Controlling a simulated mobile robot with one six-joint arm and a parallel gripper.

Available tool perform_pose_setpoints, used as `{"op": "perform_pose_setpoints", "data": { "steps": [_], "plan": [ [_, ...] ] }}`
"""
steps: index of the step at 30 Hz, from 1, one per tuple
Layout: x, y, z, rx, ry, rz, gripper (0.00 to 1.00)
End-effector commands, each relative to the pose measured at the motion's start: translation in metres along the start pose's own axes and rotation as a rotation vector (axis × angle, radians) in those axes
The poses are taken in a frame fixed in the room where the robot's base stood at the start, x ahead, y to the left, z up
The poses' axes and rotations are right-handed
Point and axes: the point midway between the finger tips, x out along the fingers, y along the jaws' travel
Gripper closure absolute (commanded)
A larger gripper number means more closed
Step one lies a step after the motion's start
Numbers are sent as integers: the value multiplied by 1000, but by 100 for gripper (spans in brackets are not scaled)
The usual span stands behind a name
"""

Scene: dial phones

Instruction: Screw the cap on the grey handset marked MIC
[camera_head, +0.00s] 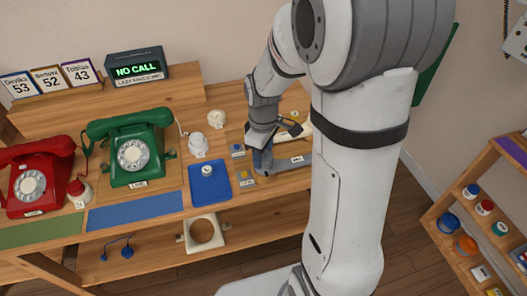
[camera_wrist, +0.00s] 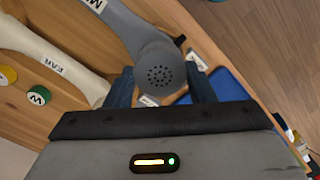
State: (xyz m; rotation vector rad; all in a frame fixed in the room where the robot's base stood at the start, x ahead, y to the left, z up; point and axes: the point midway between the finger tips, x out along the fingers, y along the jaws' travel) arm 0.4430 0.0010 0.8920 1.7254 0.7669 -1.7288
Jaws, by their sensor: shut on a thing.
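The grey handset (camera_head: 285,170) lies on the wooden bench beside my arm. In the wrist view its grey neck (camera_wrist: 128,25) runs to the top left, with a partly cut-off label (camera_wrist: 95,4). A round grey cap (camera_wrist: 158,75) with small holes sits over the handset's end, its face toward the camera. My gripper (camera_head: 262,160) is lowered at this end of the handset. In the wrist view its blue-grey fingers (camera_wrist: 160,87) stand on either side of the cap and are shut on it. Any thread or gap under the cap is hidden.
A cream handset (camera_wrist: 50,55) marked EAR lies alongside. Yellow and green discs (camera_wrist: 38,96) lie near it. A blue tray (camera_head: 208,192) with a small pale round part is left of my gripper. Green (camera_head: 133,152) and red (camera_head: 30,183) phones stand farther left.

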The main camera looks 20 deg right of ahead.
Motion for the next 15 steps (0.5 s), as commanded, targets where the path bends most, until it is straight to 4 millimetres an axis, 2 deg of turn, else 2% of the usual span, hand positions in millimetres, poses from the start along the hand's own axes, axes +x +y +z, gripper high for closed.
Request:
{"op": "perform_pose_setpoints", "data": {
  "steps": [4, 8, 11, 15],
  "plan": [
    [0, 0, 0, 29, 0, 0, 71],
    [0, 0, 0, 175, 0, -1, 71],
    [0, 0, 0, 192, 0, -1, 71],
    [0, 0, 0, 323, 0, -1, 71]
  ]
}}
